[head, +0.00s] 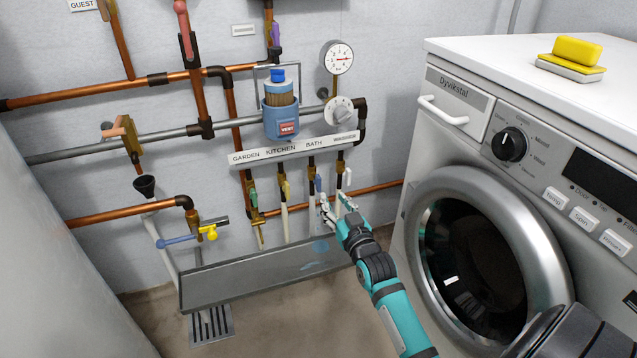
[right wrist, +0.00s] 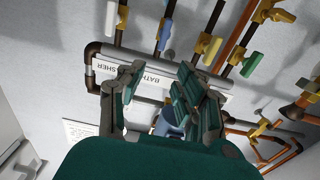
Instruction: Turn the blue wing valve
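A row of small wing valves hangs on the pipes under the label strip. The blue wing valve (head: 318,183) is under the BATH label, and it also shows in the right wrist view (right wrist: 164,36). My right gripper (head: 335,203) is just below and to the right of it in the head view. In the right wrist view, the fingers (right wrist: 160,72) are apart with nothing between them, and the blue valve lies beyond their tips. I see no contact. My left gripper is not in view.
Neighbouring handles are close: white (head: 347,177), yellow (head: 285,187) and green (head: 253,198). Another blue lever (head: 176,241) is at lower left. A grey trough (head: 230,284) lies below the pipes. The washing machine (head: 460,170) stands close on the right.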

